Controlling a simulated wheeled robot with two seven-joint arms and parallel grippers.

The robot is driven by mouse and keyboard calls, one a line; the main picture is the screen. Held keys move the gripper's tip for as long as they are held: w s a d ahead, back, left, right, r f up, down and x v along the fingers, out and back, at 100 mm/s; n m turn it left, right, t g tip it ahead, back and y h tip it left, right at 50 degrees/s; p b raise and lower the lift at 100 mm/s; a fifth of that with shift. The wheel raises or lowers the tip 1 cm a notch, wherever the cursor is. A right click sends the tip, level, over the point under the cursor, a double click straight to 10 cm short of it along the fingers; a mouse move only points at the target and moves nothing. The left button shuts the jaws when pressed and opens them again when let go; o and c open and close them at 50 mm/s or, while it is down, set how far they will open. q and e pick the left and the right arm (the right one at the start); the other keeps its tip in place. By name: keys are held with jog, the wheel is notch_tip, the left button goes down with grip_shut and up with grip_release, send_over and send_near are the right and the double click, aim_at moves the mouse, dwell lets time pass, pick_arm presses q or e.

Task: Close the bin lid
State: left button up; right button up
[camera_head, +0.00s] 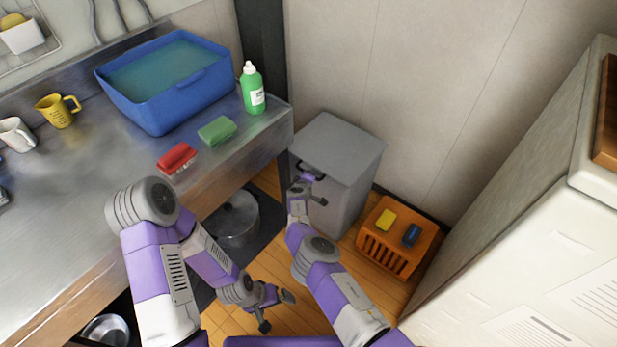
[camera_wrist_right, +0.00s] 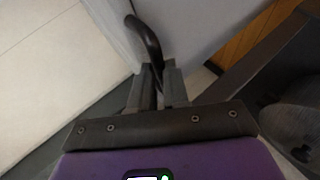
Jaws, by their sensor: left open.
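The grey bin (camera_head: 350,200) stands on the floor at the right end of the counter. Its flat grey lid (camera_head: 342,140) lies over the top and looks down; whether a thin gap is left under it I cannot tell. A dark curved handle (camera_head: 308,170) is at its front edge, and it also shows in the right wrist view (camera_wrist_right: 147,40). My right gripper (camera_wrist_right: 160,90) is at the handle, its fingers close together with the handle's dark bar between them. My left gripper (camera_head: 273,305) is open and empty, low over the floor in front of the counter.
The metal counter (camera_head: 75,165) holds a blue basin (camera_head: 165,108), a green bottle (camera_head: 252,90), a green sponge (camera_head: 216,131) and a red brush (camera_head: 177,157). A pot (camera_head: 235,218) sits below. An orange crate (camera_head: 385,257) stands right of the bin, near white furniture.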

jog(key=o, duration=0.5)
jog(key=f, duration=0.1)
jog(key=s+f, duration=0.1)
jog(key=f, duration=0.1)
jog(key=shift+c, duration=0.2)
jog(key=shift+d, duration=0.1)
jog(key=r+p+v, duration=0.1)
jog(key=p+v, duration=0.2)
jog(key=v, duration=0.4)
jog(key=shift+a+r, duration=0.25)
jog(key=shift+w, duration=0.15)
jog(key=shift+d, duration=0.1)
